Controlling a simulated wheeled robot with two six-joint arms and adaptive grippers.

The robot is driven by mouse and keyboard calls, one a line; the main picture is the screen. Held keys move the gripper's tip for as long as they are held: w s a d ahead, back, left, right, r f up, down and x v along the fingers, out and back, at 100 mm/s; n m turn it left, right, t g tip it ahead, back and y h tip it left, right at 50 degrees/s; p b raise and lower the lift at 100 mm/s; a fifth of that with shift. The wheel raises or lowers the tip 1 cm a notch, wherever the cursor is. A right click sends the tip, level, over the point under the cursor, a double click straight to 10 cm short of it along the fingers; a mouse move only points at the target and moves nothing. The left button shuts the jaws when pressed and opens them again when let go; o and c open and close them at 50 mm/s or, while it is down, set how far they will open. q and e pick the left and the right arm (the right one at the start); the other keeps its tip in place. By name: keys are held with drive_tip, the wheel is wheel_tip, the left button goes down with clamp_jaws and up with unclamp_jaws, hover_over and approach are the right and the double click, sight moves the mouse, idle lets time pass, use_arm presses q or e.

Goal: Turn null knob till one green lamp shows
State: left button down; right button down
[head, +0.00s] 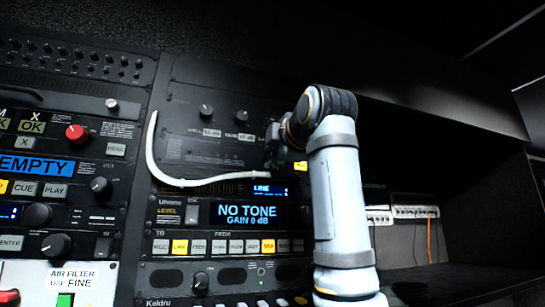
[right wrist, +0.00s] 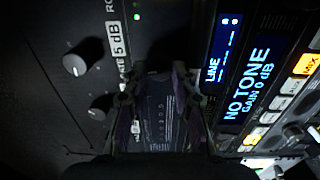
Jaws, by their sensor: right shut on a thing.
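My right gripper (head: 273,150) reaches the dark upper panel just above the small LINE display. In the right wrist view its two fingers (right wrist: 155,100) are at the panel, shut on what I take to be the null knob. The knob itself is hidden, so its pointer cannot be read. A small green light (right wrist: 136,16) shows on the panel at the top of the right wrist view. I cannot tell whether other lamps sit beside it or are hidden. My left gripper is not in view.
Two grey knobs (head: 206,110) (head: 243,115) sit on the same panel, left of my gripper. A white cable (head: 200,182) curves close below. The display (head: 247,215) reads NO TONE, GAIN 0 dB. A dark open bay (head: 455,200) lies to the right.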

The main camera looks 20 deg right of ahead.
drive_tip(key=shift+f+m, duration=0.1)
drive_tip(key=shift+m, duration=0.5)
drive_tip(key=c, duration=1.4)
unclamp_jaws()
drive_tip(key=shift+c, duration=0.2)
drive_tip(key=o, duration=0.4)
drive_tip(key=shift+s, duration=0.1)
drive_tip(key=shift+c, duration=0.2)
drive_tip(key=shift+d, duration=0.1)
drive_tip(key=shift+s, duration=0.25)
drive_tip(key=s, duration=1.1)
drive_tip(key=shift+s+d, duration=0.15)
drive_tip(key=shift+s, duration=0.1)
drive_tip(key=shift+f, duration=0.1)
